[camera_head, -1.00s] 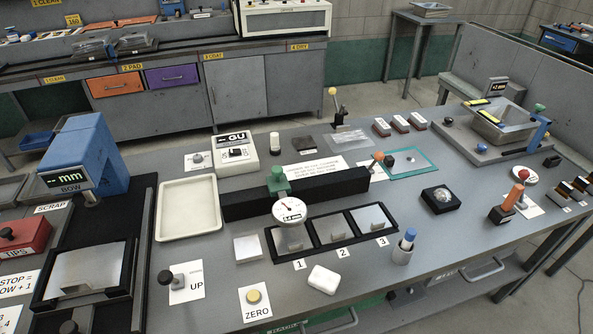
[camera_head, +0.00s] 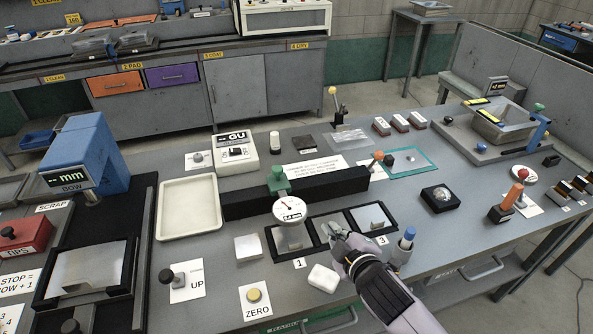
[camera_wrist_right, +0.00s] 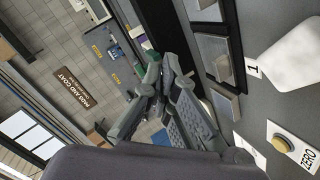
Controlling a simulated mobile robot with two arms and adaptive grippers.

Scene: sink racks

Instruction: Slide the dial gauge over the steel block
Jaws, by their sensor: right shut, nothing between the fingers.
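The dial gauge (camera_head: 289,209) has a round white face with a red needle and a green knob (camera_head: 278,182) on top. It is mounted on a long black rail (camera_head: 325,187) and stands over slot 1 of the black tray (camera_head: 270,245). A steel block (camera_head: 293,238) lies below it in slot 1, partly covered by the gauge. Another steel block (camera_head: 372,217) lies in slot 3. My right gripper (camera_head: 335,233) is shut and empty over slot 2, right of the gauge and apart from it, hiding part of that slot. My left gripper is not in view.
A white block (camera_head: 323,279) lies in front of the tray, close to my right gripper. A yellow ZERO button (camera_head: 254,297) is at the front. A cream tray (camera_head: 188,236) is at left.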

